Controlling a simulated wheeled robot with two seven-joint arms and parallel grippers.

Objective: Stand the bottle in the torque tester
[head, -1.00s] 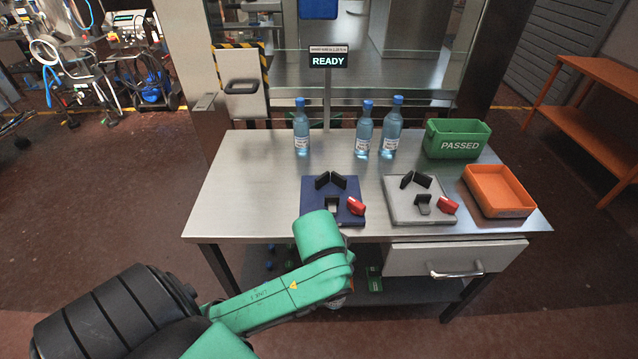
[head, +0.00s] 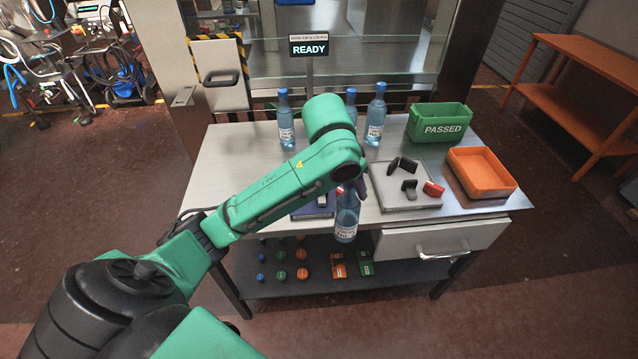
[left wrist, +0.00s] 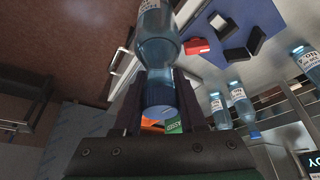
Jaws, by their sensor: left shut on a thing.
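My left gripper (head: 352,186) is shut on the top of a blue-tinted bottle (head: 346,218) with a white label. The bottle hangs roughly upright, base down, at the table's front edge. In the left wrist view its body (left wrist: 157,40) extends beyond my fingers (left wrist: 160,98). The blue-based fixture (head: 312,211) with a red clamp is mostly hidden behind my arm; its base also shows in the left wrist view (left wrist: 215,62). The grey-based fixture (head: 418,205), with black blocks and a red clamp, stands empty to the right. I cannot tell which is the torque tester. My right gripper is out of view.
More bottles stand at the back of the table: one at left (head: 286,122), one partly behind my arm (head: 351,104), one beside it (head: 376,115). A green PASSED bin (head: 440,124) and orange tray (head: 480,172) are at right. The sign (head: 309,49) reads READY.

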